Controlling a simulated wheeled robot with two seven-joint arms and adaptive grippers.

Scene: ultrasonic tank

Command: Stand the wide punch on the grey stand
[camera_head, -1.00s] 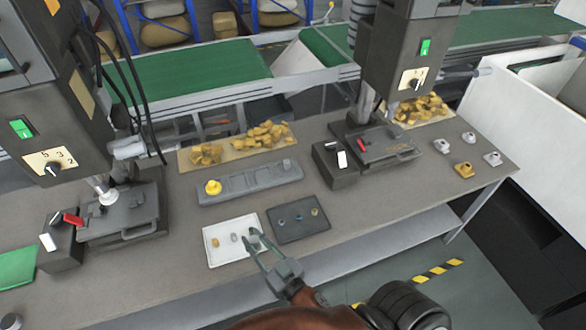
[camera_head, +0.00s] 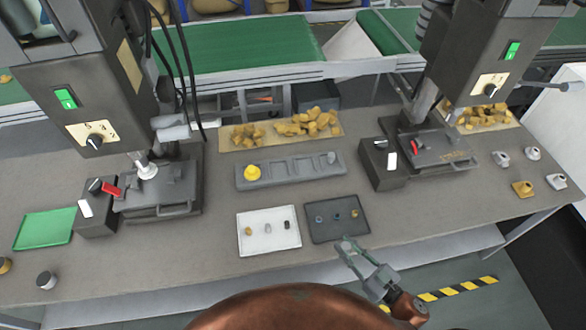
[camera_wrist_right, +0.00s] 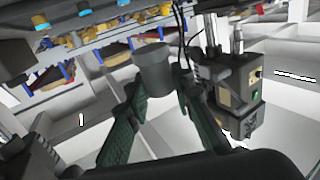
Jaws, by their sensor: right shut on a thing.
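My right gripper (camera_head: 347,243) hangs just in front of the dark tray, its arm coming from the lower right. In the right wrist view its green fingers (camera_wrist_right: 160,95) are shut on a plain grey cylinder (camera_wrist_right: 153,68), which I take to be the wide punch. In the head view the held piece is too small to make out. Which thing is the grey stand is unclear: a short grey round block (camera_head: 46,281) stands at the table's front left, and grey fittings (camera_head: 501,158) stand at the far right. My left gripper is not in view.
A white tray (camera_head: 245,250) holds three small pieces; a dark tray (camera_head: 330,236) beside it holds three more. Behind them is a grey slotted rack (camera_head: 290,179) with a yellow piece. Presses stand left and right. A green mat (camera_head: 43,229) lies at the left.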

